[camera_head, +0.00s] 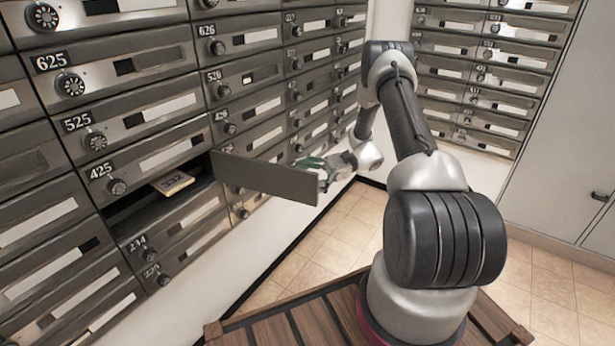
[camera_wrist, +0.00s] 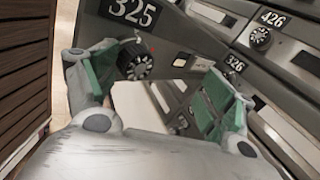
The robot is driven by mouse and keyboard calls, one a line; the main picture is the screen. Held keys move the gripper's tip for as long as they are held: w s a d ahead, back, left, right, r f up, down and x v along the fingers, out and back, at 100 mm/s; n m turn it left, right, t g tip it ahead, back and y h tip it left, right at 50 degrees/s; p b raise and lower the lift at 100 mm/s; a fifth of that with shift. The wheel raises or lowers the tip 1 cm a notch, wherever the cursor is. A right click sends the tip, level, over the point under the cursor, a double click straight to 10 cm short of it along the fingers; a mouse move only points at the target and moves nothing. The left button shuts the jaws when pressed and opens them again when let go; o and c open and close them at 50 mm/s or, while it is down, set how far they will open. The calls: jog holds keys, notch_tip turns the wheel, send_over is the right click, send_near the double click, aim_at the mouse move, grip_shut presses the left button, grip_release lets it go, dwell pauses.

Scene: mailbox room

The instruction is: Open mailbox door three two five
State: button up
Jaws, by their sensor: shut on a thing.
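Mailbox door 325 (camera_head: 265,178) stands swung out from the wall, its plain inner side facing the head camera. Its compartment (camera_head: 125,213), below door 425, is open and dark inside. A tan packet (camera_head: 172,183) lies in the compartment's mouth. My gripper (camera_head: 318,168) is at the door's free outer edge, on its front side. In the wrist view, the number plate 325 (camera_wrist: 132,11) and the black round knob (camera_wrist: 135,61) show, with the green-padded fingers on either side of the knob.
Shut mailbox doors surround the opening, with door 425 (camera_head: 150,160) above and door 234 (camera_head: 172,240) below. More mailboxes (camera_head: 480,75) line the back wall. A slatted wooden surface (camera_head: 300,320) lies below my arm. The tiled floor (camera_head: 335,235) beyond is clear.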

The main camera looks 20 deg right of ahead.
jog(key=d, duration=1.2)
jog(key=shift+w, duration=0.35)
